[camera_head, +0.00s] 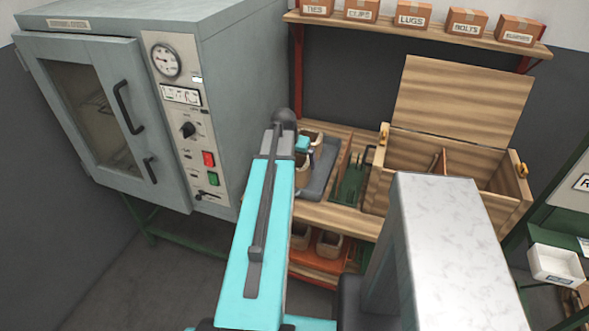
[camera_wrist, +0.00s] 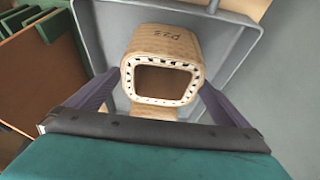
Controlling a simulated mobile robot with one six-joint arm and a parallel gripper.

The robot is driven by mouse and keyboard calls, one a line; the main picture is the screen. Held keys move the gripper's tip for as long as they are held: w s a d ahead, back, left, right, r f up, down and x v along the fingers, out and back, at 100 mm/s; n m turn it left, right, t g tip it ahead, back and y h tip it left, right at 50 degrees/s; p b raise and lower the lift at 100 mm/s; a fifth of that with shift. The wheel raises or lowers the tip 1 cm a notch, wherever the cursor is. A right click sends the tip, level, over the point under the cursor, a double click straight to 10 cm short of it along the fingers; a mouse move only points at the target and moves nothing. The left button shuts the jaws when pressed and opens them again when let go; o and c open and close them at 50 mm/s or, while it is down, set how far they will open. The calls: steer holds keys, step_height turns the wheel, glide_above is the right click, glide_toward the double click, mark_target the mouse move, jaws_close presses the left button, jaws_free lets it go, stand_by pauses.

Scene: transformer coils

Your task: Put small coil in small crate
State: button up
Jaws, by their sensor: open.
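In the wrist view a tan, wrapped coil (camera_wrist: 160,50) with a square opening and dark marks around its rim stands on a grey tray (camera_wrist: 95,20). My gripper (camera_wrist: 160,98) is open, with one dark finger on each side of the coil; gaps show between fingers and coil. Part of another tan piece shows below it. In the head view, tan coils (camera_head: 302,173) sit on the grey tray (camera_head: 325,165), partly hidden by my arm. A wooden crate (camera_head: 375,190) with a raised lid and an inner divider stands to the right. I cannot tell which coil or crate is the small one.
A grey oven (camera_head: 240,80) stands at left. A green rack (camera_head: 350,180) is between tray and crate. More coils (camera_head: 330,243) sit on an orange lower shelf. Labelled boxes (camera_head: 411,15) line the upper shelf. A white bin (camera_head: 555,262) is at far right.

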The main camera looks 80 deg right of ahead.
mark_target(296, 165)
steer(key=shift+f, duration=0.1)
stand_by(0.3)
steer(key=shift+p+x, duration=0.8)
steer(key=shift+x, duration=0.5)
steer(key=shift+p+x, duration=0.35)
steer(key=shift+x, duration=0.9)
steer(key=shift+d, duration=0.1)
steer(key=c, duration=1.4)
steer(key=shift+o, duration=0.2)
step_height(296, 165, up, 10)
steer(key=b, duration=0.2)
steer(key=shift+b, duration=0.4)
